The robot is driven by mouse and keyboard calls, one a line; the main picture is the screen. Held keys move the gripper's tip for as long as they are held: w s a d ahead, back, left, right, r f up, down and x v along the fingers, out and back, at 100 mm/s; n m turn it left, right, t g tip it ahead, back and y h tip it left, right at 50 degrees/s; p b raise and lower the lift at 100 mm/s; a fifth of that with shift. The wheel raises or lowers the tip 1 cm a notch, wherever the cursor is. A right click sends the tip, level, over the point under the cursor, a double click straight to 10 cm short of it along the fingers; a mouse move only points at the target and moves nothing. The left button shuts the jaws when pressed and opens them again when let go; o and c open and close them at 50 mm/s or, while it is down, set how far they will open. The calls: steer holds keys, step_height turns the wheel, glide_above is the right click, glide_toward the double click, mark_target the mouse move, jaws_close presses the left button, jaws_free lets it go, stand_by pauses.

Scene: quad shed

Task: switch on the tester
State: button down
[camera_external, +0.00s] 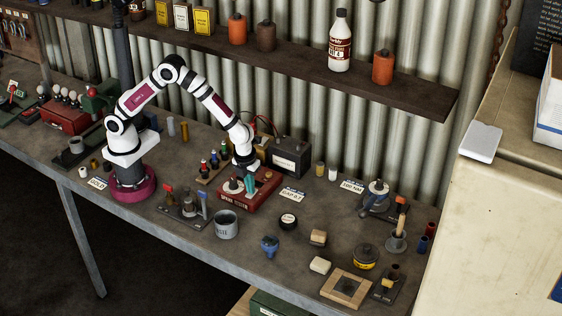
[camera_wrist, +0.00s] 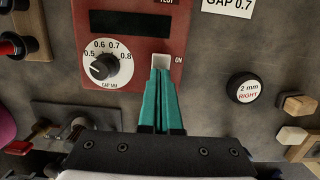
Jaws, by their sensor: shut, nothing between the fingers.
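The tester (camera_external: 233,201) is a red box on the bench in the external view, below the end of my arm. In the wrist view its red panel (camera_wrist: 180,22) carries a dark display window (camera_wrist: 130,21), a black dial (camera_wrist: 103,66) marked 0.5 to 0.8, and a pale switch (camera_wrist: 161,60) beside the word ON. My gripper (camera_wrist: 161,75) has teal fingers, shut together and empty. Its tips are at the lower edge of the switch in the wrist view; I cannot tell whether they touch it. My gripper also shows over the tester in the external view (camera_external: 250,183). The display looks dark.
A dark battery (camera_external: 290,158) stands behind the tester. A grey mug (camera_external: 226,224) and a fixture with levers (camera_external: 185,207) are in front of it. A round black tin marked 2 mm (camera_wrist: 246,88) lies to the right. A shelf (camera_external: 300,60) runs above the bench.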

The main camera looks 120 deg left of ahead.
step_height(320, 180, up, 14)
steer(key=d, duration=0.2)
stand_by(0.4)
steer(key=a+f, duration=0.1)
steer(key=f, duration=0.3)
steer(key=a+f, duration=0.1)
steer(key=f, duration=0.4)
steer(key=a+f, duration=0.1)
steer(key=f, duration=0.4)
steer(key=shift+a, duration=0.3)
